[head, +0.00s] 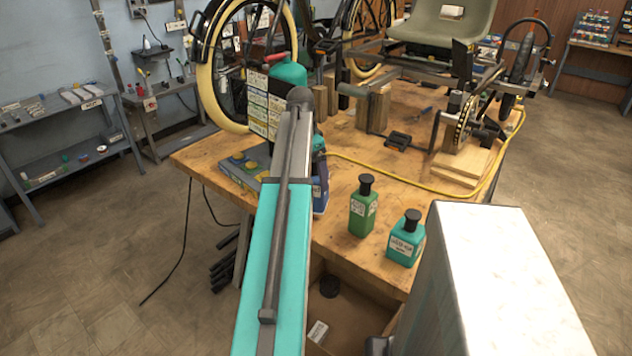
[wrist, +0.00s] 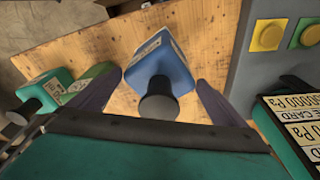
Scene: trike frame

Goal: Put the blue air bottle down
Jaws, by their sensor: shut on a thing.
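The blue air bottle (wrist: 165,68) has a dark cap and a white label. In the wrist view it is between the two fingers of my gripper (wrist: 160,85), which is shut on it. In the head view only a strip of the blue bottle (head: 321,194) shows beside my arm, near the front edge of the wooden table (head: 340,232). My arm hides the rest of it and most of my gripper. I cannot tell whether its base touches the table.
A green bottle (head: 363,208) and a teal bottle (head: 406,238) stand to the right on the table. A grey box with coloured buttons (head: 240,168) and a card with labels (head: 262,105) are left of my arm. The trike frame (head: 470,85) and yellow hose (head: 400,178) lie behind.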

